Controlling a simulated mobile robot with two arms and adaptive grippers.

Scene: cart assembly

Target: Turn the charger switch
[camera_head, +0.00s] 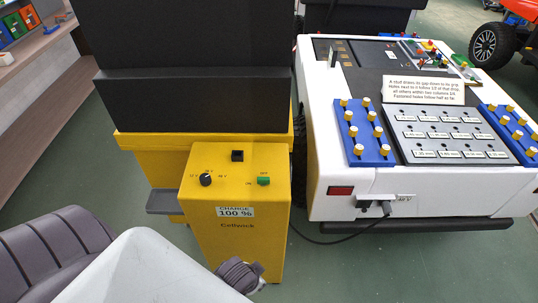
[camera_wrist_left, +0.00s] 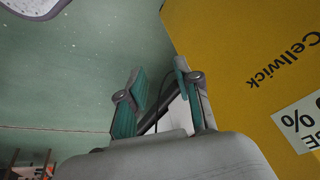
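The yellow charger (camera_head: 235,245) stands in the middle of the head view, marked Cellwick, with a label reading CHARGE 100 %. On its sloped top are a green switch (camera_head: 263,181), a black round knob (camera_head: 205,180) with small voltage marks, and a black square part (camera_head: 237,155). OFF is printed above the green switch and ON to its left; its exact setting is too small to tell. In the left wrist view my left gripper (camera_wrist_left: 160,72) is open and empty, its teal-padded fingers apart beside the charger's yellow front (camera_wrist_left: 245,50). My right gripper is not in view.
A white cart (camera_head: 320,160) with blue peg blocks (camera_head: 365,133) stands right of the charger. A black cable (camera_head: 320,242) runs from a plug at the cart's front toward the charger. A tall black panel (camera_head: 190,100) rises behind the charger's top. Green floor (camera_head: 400,270) is clear in front of the cart.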

